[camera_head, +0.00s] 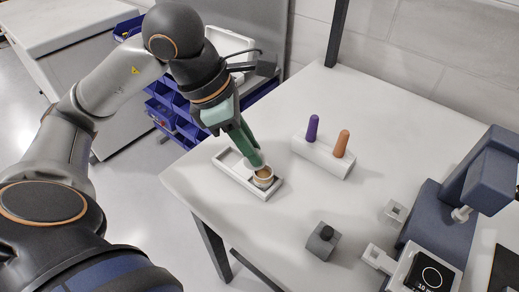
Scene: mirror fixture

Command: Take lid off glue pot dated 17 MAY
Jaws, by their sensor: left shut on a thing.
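A small whitish glue pot (264,180) with a tan top stands at the right end of a white tray (228,170) near the table's left edge. No date can be read on it. My left gripper (257,164) reaches down from the upper left, and its green fingers are at the pot's top. They are shut on what seems to be the lid, which is mostly hidden by the fingers. I cannot tell whether the lid still touches the pot. The left part of the tray looks empty. My right gripper is not in view.
A white block (318,158) holds a purple handle (312,128) and an orange handle (341,144) to the right. A grey block with a black knob (326,233) sits in front. A blue machine (445,228) stands at right. The table between is clear.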

